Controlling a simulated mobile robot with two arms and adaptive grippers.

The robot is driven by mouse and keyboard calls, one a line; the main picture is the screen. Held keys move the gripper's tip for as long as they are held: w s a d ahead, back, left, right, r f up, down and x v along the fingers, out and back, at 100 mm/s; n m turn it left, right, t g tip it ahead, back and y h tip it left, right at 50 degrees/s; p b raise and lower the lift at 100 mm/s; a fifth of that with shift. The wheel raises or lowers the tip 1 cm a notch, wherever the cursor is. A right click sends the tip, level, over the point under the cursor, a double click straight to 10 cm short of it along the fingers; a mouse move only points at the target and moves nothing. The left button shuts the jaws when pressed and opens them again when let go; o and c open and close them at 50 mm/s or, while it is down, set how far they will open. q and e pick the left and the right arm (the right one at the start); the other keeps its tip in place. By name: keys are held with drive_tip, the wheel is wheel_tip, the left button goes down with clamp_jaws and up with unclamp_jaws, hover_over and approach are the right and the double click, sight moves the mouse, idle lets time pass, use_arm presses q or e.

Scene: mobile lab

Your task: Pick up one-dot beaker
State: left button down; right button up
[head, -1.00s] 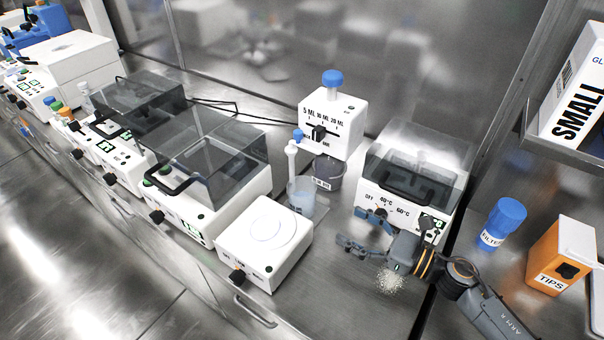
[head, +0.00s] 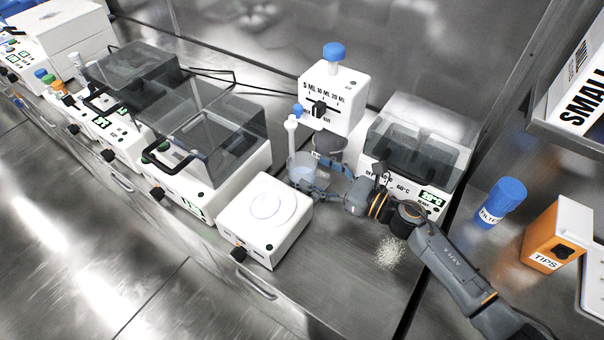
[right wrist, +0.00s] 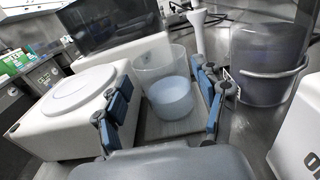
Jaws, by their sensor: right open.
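A clear beaker (head: 300,165) with pale blue liquid stands upright on the bench, under the white nozzle of the dispenser (head: 338,98). No dot mark can be made out on it. My right gripper (head: 312,176) is open, low over the bench, with its fingers reaching to the beaker from the right. In the right wrist view, the beaker (right wrist: 166,92) stands just ahead, between the spread fingers (right wrist: 166,80). Whether a finger touches the glass I cannot tell. My left gripper is out of view.
A dark bucket (right wrist: 266,62) with a handle stands close to the right finger. A white box with a round plate (head: 265,215) is close on the left. A lidded heater (head: 415,150) stands behind my right arm. White powder (head: 389,252) lies on the bench.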

sight(290, 159)
drive_tip(key=p+x, duration=0.1)
drive_tip(key=x, duration=0.3)
drive_tip(key=shift+r, duration=0.15)
drive_tip(key=shift+w+a, duration=0.3)
drive_tip(key=shift+a, duration=0.1)
drive_tip(key=c, duration=0.9)
